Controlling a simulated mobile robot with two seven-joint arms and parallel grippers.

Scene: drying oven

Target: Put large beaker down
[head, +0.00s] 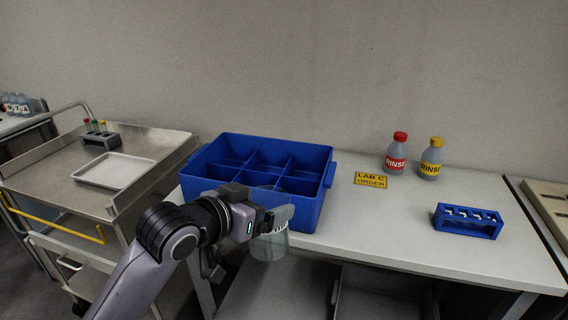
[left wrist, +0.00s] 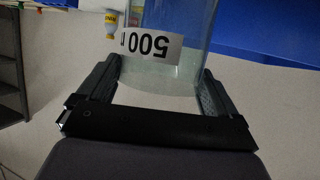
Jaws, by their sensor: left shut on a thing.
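The large beaker (head: 268,246) is clear glass and hangs from my left gripper (head: 270,222) in front of the table's front edge. In the left wrist view the beaker (left wrist: 165,65) sits between the two dark fingers (left wrist: 158,92), with a white "500" label that appears upside down. My left gripper is shut on the beaker. The blue divided crate (head: 318,200) stands on the table just behind the gripper, and its compartments look empty. The gripper and arm hide part of its front wall. My right gripper is not in view.
Two rinse bottles, red-capped (head: 396,155) and yellow-capped (head: 431,160), stand behind a yellow "LAB C ORDER" sign (head: 370,180). A blue rack (head: 467,221) is at right. The tabletop (head: 380,220) between is clear. A steel cart (head: 150,145) holds a white tray (head: 113,171) at left.

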